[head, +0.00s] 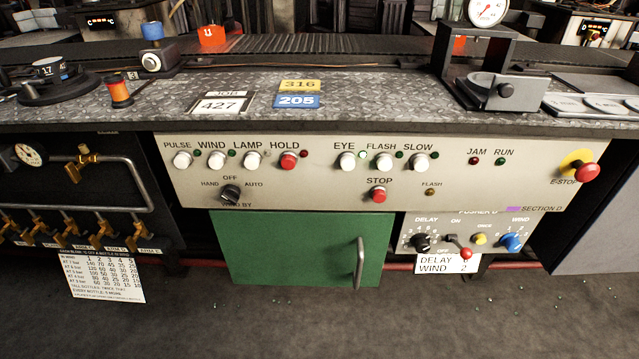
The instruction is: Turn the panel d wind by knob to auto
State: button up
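The wind by knob (230,193) is a small black rotary knob at the lower left of the cream panel (330,198). HAND is printed to its left, OFF above it and AUTO to its right. The WIND BY label below is partly covered by the knob. Its pointer is too small to read surely. A purple SECTION D tag (513,209) sits at the panel's lower right edge. My gripper is not in view.
White push buttons and a red HOLD button (288,161) sit above the knob. A red STOP button (378,194) and E-stop (586,172) are to the right. Below is a green door (300,250) with a protruding handle (359,264).

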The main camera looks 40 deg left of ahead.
aim_at(230, 193)
jog(key=z, duration=0.15)
jog(key=k, duration=0.9)
jog(key=u, duration=1.05)
